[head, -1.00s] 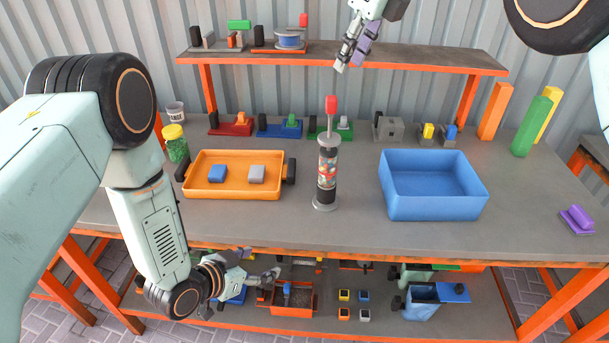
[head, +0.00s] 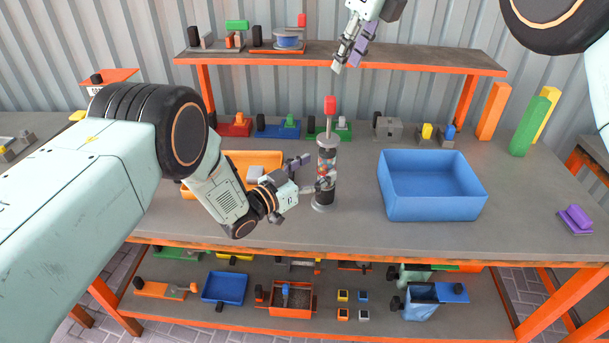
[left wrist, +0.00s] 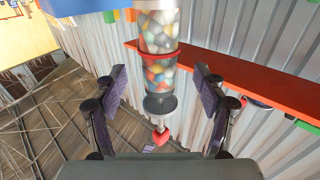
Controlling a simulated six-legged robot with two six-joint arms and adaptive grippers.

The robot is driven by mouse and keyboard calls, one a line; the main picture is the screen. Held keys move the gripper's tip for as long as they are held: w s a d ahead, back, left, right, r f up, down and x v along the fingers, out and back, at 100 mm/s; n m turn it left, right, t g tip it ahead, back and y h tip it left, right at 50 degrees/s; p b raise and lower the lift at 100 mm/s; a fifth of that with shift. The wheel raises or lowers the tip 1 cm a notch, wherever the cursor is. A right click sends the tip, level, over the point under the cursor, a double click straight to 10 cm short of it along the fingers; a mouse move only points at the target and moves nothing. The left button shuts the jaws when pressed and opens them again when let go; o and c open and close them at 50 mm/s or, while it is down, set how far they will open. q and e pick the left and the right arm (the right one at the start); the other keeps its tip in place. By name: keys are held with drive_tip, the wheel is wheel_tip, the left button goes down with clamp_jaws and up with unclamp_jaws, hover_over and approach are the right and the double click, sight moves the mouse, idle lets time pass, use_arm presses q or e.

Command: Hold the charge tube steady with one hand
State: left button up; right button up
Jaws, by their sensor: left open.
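The charge tube (head: 326,193) stands upright on the bench in the head view, a clear cylinder of coloured balls with dark ends and a round foot. A rod with a red knob (head: 330,105) rises from its top. My left gripper (head: 312,173) is open at the tube's left side, partly covering its middle. In the left wrist view the tube (left wrist: 157,35) shows upside down between the spread fingers (left wrist: 159,76), with a gap on each side. My right gripper (head: 349,55) hangs high above and behind the tube; its opening is unclear.
A blue bin (head: 432,207) stands right of the tube. An orange tray (head: 237,158) is left, partly behind my left arm. Small coloured devices line the bench's back below a raised shelf (head: 420,60). Bench space between tube and blue bin is clear.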

use_arm(q)
drive_tip(key=x, duration=0.2)
drive_tip(key=shift+w+d, duration=0.1)
drive_tip(key=shift+d, duration=0.15)
drive_tip(key=shift+w+d, duration=0.4)
drive_tip(key=shift+w, duration=0.1)
drive_tip(key=shift+w, duration=0.1)
drive_tip(key=shift+d, duration=0.1)
drive_tip(key=shift+c, duration=0.3)
drive_tip(key=shift+c, duration=0.7)
drive_tip(key=c, duration=0.5)
clamp_jaws()
